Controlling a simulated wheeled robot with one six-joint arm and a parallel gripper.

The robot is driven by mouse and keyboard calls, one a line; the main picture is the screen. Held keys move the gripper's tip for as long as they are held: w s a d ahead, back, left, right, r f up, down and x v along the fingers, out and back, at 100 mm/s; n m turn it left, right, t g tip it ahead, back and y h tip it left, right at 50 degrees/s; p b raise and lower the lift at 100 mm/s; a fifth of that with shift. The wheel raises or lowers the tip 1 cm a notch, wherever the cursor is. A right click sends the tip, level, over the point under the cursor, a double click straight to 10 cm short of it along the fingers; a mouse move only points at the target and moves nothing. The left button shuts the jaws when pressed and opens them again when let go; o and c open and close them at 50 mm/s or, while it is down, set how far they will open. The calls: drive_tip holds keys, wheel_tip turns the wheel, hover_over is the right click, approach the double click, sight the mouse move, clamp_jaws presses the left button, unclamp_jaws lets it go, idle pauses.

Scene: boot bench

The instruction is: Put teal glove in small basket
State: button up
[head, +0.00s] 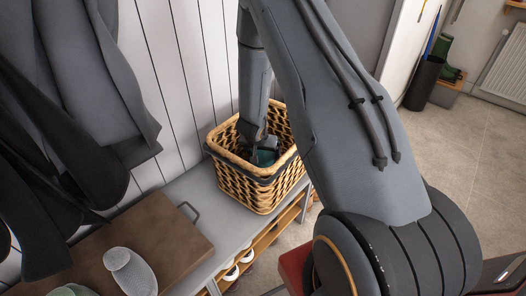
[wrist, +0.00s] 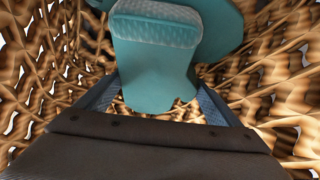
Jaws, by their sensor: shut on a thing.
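The small basket (head: 255,190) is woven wicker with a dark band near its rim, and it stands on the grey bench. My gripper (head: 262,152) reaches down inside it from above. The teal glove (wrist: 160,60) fills the upper middle of the wrist view, with a pale textured cuff. My gripper (wrist: 155,108) is shut on the glove, one finger at each side of it. Wicker walls surround the glove on both sides in the wrist view. In the head view only a bit of teal (head: 264,158) shows inside the basket. Whether the glove touches the basket floor is hard to tell.
A brown board or case with a handle (head: 140,235) lies on the bench (head: 200,195) at left, with a grey speckled object (head: 130,270) on it. Dark coats (head: 75,90) hang at left. Shoes (head: 235,270) sit on the shelf below.

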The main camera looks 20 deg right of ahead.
drive_tip(key=shift+f, duration=0.25)
drive_tip(key=o, duration=0.9)
drive_tip(key=shift+r, duration=0.15)
